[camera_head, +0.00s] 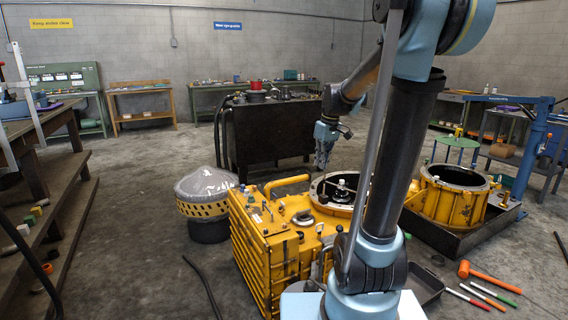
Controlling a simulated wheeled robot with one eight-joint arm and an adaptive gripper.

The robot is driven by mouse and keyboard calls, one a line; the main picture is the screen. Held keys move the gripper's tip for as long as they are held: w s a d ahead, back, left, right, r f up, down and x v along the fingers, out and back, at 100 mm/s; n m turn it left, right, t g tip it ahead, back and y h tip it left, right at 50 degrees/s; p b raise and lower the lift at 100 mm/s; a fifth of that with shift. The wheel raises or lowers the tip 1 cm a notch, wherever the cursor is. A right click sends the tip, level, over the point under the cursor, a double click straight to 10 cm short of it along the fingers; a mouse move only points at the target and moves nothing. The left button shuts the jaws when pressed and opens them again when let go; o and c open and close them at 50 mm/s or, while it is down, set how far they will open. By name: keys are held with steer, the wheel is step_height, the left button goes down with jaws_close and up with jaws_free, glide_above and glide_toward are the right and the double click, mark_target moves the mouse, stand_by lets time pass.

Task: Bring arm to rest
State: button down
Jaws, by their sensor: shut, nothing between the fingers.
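My arm rises from the lower middle of the head view, bends at the top and reaches back down to the left. My gripper (322,165) hangs at the arm's end, pointing down, and it looks empty. It appears in front of the black bench and above the far part of the yellow transmission housing (270,245). The fingers are small here, but they look closed together. I cannot tell the exact height of the gripper above the housing's round opening (325,190).
A yellow ring-shaped casing (450,200) sits in a dark tray (470,233) at right. A covered drum (207,200) stands left of the housing. An orange mallet (485,272) and several tools lie on the floor.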

steer(key=s+d+f+m, duration=0.1)
steer(key=s+f, duration=0.3)
steer(key=s, duration=0.5)
steer(key=s+d+f+m+h, duration=0.1)
steer(key=s+d+f+m, duration=0.1)
steer(key=s, duration=0.7)
steer(key=s+d+f+m, duration=0.2)
steer(key=s+f+m, duration=0.1)
steer(key=s+f, duration=0.4)
steer(key=shift+s+m+t, duration=0.4)
steer(key=shift+s, duration=0.55)
steer(key=shift+w+f, duration=0.15)
steer(key=shift+w, duration=0.25)
